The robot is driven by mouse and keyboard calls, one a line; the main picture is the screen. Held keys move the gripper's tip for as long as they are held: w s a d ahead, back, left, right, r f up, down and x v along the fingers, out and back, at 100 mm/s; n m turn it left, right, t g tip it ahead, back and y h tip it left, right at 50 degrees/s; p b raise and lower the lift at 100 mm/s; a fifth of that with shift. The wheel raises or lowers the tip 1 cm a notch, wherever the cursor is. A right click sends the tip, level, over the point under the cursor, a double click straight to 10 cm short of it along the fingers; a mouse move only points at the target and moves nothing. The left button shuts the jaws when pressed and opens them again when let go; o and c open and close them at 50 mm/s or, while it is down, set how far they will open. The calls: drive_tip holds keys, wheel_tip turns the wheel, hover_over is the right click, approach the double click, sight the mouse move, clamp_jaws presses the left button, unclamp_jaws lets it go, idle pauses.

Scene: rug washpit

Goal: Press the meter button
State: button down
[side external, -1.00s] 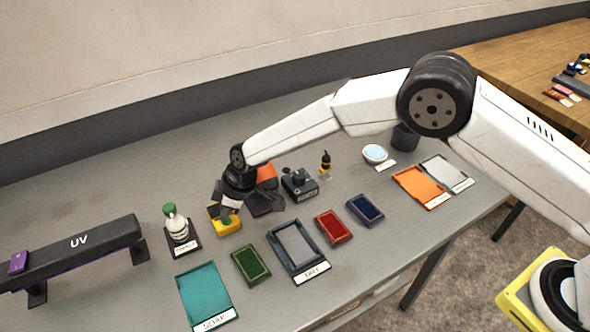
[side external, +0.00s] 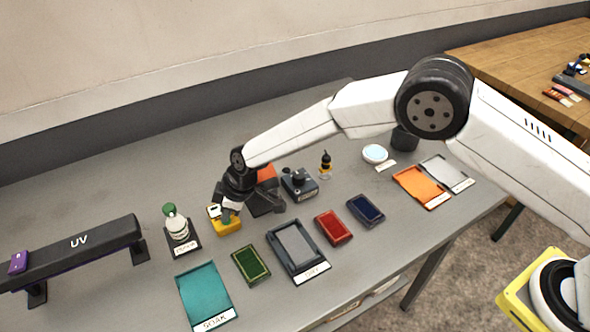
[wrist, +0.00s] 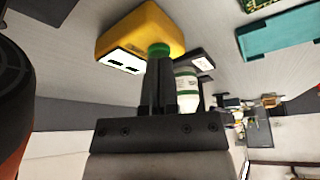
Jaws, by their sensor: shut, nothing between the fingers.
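The meter is a yellow box (side external: 229,229) on the grey table at centre left, with a green button and a white display with dark marks. The wrist view shows the yellow meter (wrist: 150,25), its display (wrist: 122,62) and the green button (wrist: 158,48). My gripper (side external: 228,213) is shut and empty, pointing down over the meter. Its fingertips (wrist: 158,60) are at the green button and cover part of it. They look in contact, but I cannot tell how far the button is pushed in.
A green-capped white bottle (side external: 176,223) stands close left of the meter. A green tray (side external: 251,265), a teal SOAK tray (side external: 207,297) and a grey tray (side external: 297,247) lie in front. A dark device (side external: 299,184) stands to the right. The table behind is clear.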

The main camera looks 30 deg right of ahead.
drive_tip(key=shift+r, duration=3.4)
drive_tip(key=shift+d, duration=0.1)
drive_tip(key=d+r+m, duration=0.1)
drive_tip(key=d, duration=0.3)
drive_tip(key=s+d+r+m+h, duration=0.1)
drive_tip(key=d, duration=0.3)
drive_tip(key=s+d+r+m, duration=0.1)
drive_tip(key=d+r, duration=0.1)
drive_tip(key=d, duration=0.2)
drive_tip(key=shift+d+m, duration=0.3)
drive_tip(key=s+d+r+m+h, duration=0.2)
drive_tip(key=s+d+m, duration=0.6)
drive_tip(key=s+d, duration=1.4)
drive_tip(key=shift+d+h, duration=0.4)
drive_tip(key=shift+h, duration=0.1)
